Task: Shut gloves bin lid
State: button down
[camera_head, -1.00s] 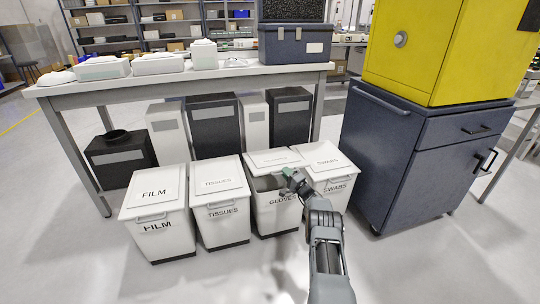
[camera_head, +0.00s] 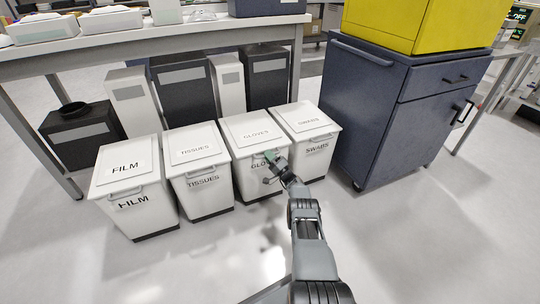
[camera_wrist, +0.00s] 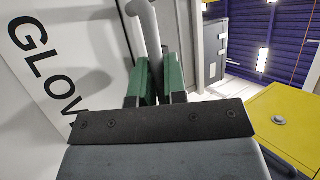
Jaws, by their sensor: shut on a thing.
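The gloves bin (camera_head: 258,184) is white, third from the left in the row. Its lid (camera_head: 249,124) lies down over the top, about level with the neighbouring lids, and no dark opening shows. My gripper (camera_head: 271,158) is at the lid's front edge. In the wrist view, the green finger pads of my gripper (camera_wrist: 156,78) are shut on the grey lid handle (camera_wrist: 147,25). The bin's front with its GLOVES lettering (camera_wrist: 45,75) fills the left of that view. My gripper hides part of the label and handle in the head view.
The film bin (camera_head: 143,210), tissues bin (camera_head: 204,190) and swabs bin (camera_head: 314,163) stand in the same row with lids down. A table (camera_head: 150,40) stands behind, with bins under it. A dark blue cabinet (camera_head: 375,120) is at the right. The floor in front is clear.

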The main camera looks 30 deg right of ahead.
jog(key=shift+s+d+f, duration=0.1)
jog(key=shift+d+f, duration=0.1)
jog(key=shift+f, duration=0.2)
jog(key=c, duration=1.5)
grip_release()
jog(key=shift+f, duration=0.1)
jog(key=shift+o, duration=0.2)
jog(key=p+v, duration=0.2)
jog(key=v, duration=1.1)
jog(key=shift+s+p, duration=0.4)
jog(key=shift+d, duration=0.1)
